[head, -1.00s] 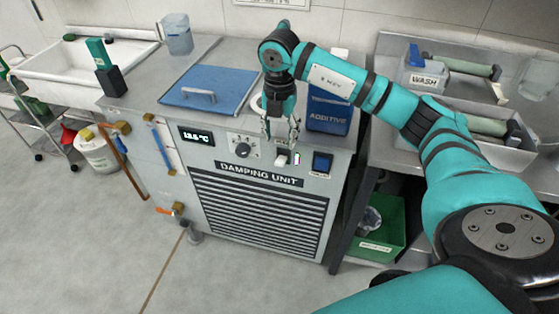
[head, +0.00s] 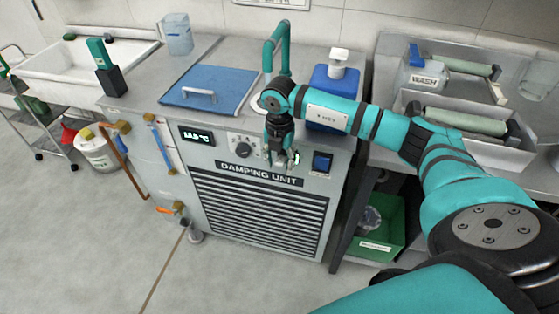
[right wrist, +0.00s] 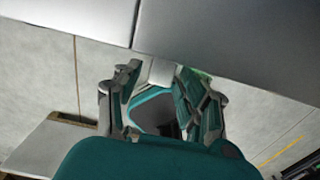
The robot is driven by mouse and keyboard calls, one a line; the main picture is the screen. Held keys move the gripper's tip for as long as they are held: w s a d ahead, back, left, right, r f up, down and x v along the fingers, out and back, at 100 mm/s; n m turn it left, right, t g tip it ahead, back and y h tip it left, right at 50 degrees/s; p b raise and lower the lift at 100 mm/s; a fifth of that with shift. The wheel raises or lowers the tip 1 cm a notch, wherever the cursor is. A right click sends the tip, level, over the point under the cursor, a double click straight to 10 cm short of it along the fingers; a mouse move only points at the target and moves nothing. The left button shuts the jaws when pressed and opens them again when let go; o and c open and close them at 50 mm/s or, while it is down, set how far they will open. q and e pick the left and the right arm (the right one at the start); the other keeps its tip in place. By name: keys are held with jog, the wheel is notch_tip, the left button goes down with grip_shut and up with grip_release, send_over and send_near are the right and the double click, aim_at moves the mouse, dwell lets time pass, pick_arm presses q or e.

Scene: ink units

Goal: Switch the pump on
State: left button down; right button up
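The damping unit (head: 260,222) is a grey cabinet with a front control panel. My right gripper (head: 280,163) is at the panel, just above the "DAMPING UNIT" label, pointing down. It covers most of a small white switch. In the right wrist view its two fingers (right wrist: 158,82) stand apart, with a pale piece between their tips; I cannot tell whether they touch it. A small green light (head: 297,158) shows beside the gripper. A dark blue rocker switch (head: 322,162) is to its right; its caption is unreadable. My left gripper is not in view.
A round knob (head: 243,150) and a dark display (head: 196,136) are left of the gripper. A blue lid (head: 208,88), a blue additive container (head: 334,84) and a bent teal pipe (head: 276,48) are on top. A green bin (head: 380,228) stands under the right-hand bench.

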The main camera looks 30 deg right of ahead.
aim_at(280, 160)
grip_shut()
jog(key=shift+w+d+r+g+y, duration=0.1)
jog(key=shift+r+g+y, duration=0.2)
jog(key=shift+g+y, duration=0.15)
jog(key=shift+o, duration=1.3)
grip_release()
notch_tip(280, 160, up, 12)
jog(key=d, duration=0.1)
jog(key=shift+w, duration=0.45)
jog(key=shift+a+f, duration=0.1)
